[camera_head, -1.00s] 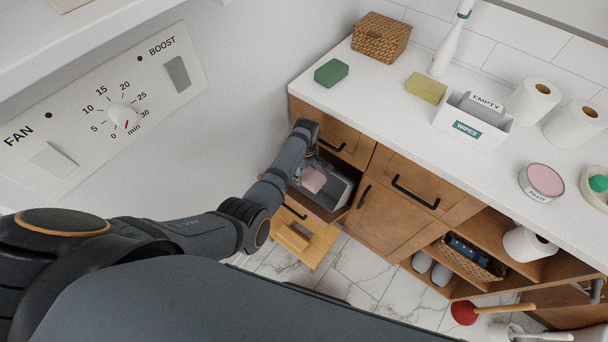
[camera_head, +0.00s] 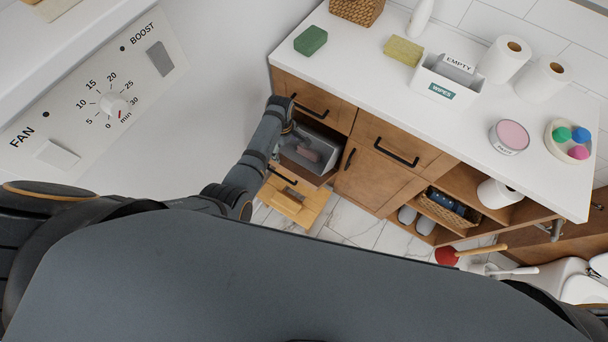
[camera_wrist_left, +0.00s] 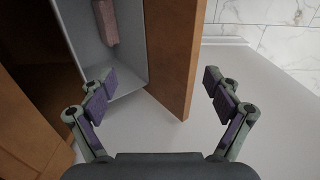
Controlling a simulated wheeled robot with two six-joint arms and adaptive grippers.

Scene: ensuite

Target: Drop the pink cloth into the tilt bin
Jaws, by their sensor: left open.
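The tilt bin (camera_head: 331,135) is a grey liner behind a brown wooden front, tipped open at the left end of the cabinet. The pink cloth (camera_head: 308,153) lies inside it, and in the left wrist view the cloth (camera_wrist_left: 106,22) rests in the grey liner (camera_wrist_left: 80,40), cut off by the top edge. My left gripper (camera_wrist_left: 160,85) is open and empty, its fingers spread near the bin's front panel (camera_wrist_left: 175,55) and apart from the cloth. In the head view its fingers are mostly hidden by my arm. My right gripper is not in view.
The white counter (camera_head: 400,90) above holds a green block (camera_head: 311,40), a yellow sponge (camera_head: 403,51), a wipes box (camera_head: 440,88) and paper rolls. A wooden stool (camera_head: 300,207) stands below the bin. A red plunger (camera_head: 446,256) is on the tiled floor.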

